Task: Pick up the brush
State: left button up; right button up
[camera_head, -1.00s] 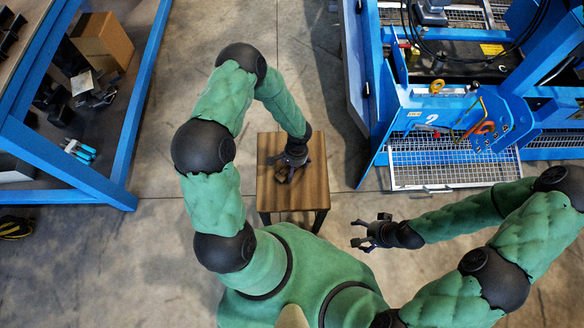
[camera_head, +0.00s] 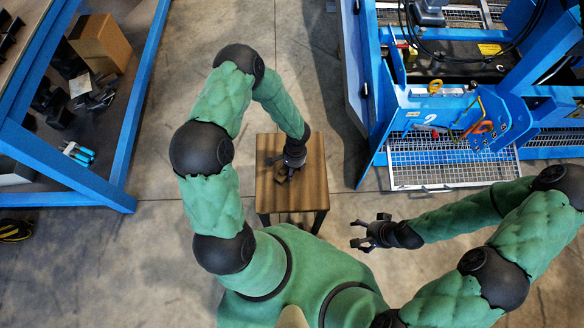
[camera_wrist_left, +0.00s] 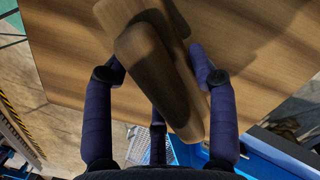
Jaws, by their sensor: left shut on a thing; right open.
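The brush (camera_wrist_left: 160,75), a brown wooden block with a rounded dark upper part, lies between the fingers of my left gripper (camera_wrist_left: 158,80) in the left wrist view. The left gripper (camera_head: 287,168) is over the wooden stool (camera_head: 311,188) in the head view, shut on the brush. There the hand hides most of the brush; I cannot tell whether it still touches the stool top. My right gripper (camera_head: 366,232) is open and empty, to the right of the stool and apart from it.
A blue frame with a wire-mesh shelf (camera_head: 440,165) stands at the right. A blue-framed bench (camera_head: 60,165) with a cardboard box (camera_head: 101,43) stands at the left. Concrete floor (camera_head: 175,255) is open around the stool.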

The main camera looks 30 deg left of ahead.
aim_at(281, 173)
pick_arm(q)
notch_tip(281, 173, up, 2)
jog(key=shift+r+p, duration=0.25)
jog(key=shift+p, duration=0.2)
jog(key=s+r, duration=0.1)
jog(key=r, duration=0.1)
jog(key=s+a+r+p, duration=0.1)
jog(key=s+r, duration=0.1)
jog(key=s+a+r+p, duration=0.1)
jog(key=r, duration=0.1)
jog(key=shift+s+r, duration=0.1)
jog(key=shift+s, duration=0.25)
jog(key=s+a+r+p, duration=0.1)
jog(key=s+a+r, duration=0.2)
jog(key=s, duration=0.5)
jog(key=shift+a+r+p, duration=0.3)
jog(key=shift+p, duration=0.1)
jog(key=shift+s, duration=0.1)
